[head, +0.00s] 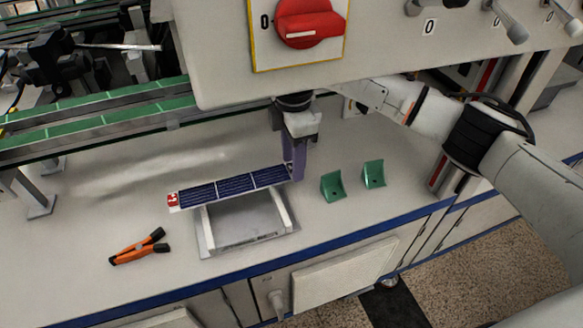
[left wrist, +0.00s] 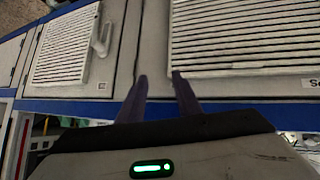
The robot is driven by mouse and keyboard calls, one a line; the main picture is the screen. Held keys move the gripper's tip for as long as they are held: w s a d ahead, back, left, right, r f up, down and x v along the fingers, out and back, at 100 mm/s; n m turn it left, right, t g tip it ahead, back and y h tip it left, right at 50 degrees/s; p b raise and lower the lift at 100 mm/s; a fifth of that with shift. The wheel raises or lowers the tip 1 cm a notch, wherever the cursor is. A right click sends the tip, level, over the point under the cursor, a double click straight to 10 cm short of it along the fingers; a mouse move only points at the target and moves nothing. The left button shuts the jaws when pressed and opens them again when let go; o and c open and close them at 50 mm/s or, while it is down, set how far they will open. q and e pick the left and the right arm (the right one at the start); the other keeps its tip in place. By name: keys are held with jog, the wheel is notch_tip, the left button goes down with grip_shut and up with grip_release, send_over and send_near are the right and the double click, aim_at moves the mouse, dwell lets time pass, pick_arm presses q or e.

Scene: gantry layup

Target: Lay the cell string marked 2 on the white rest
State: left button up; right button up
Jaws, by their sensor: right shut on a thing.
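The cell string (head: 233,187) is a dark blue strip of cells with a white edge and a red tag (head: 173,200) at its left end; the mark on the tag is too small to read surely. My right gripper (head: 293,172) is shut on the string's right end. The white rest (head: 283,209), a grey plate with pale side bars, lies on the bench just in front of and below the string. The string spans its far edge; I cannot tell whether they touch. My left gripper (left wrist: 160,78) is open and empty in the left wrist view, facing cabinet fronts.
Two green angled blocks (head: 332,186) (head: 374,174) stand right of the rest. Orange-handled pliers (head: 138,247) lie at the left. A panel with a red rotary switch (head: 310,20) overhangs the bench. Green-edged rails (head: 90,120) run at the back left. The blue bench edge (head: 330,241) is in front.

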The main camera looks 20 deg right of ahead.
notch_tip(320, 180, down, 2)
jog(key=shift+f, duration=0.1)
jog(key=shift+f, duration=0.15)
jog(key=shift+f+p, duration=0.15)
jog(key=shift+p, duration=0.15)
jog(key=o, duration=1.1)
jog(key=shift+c, duration=0.2)
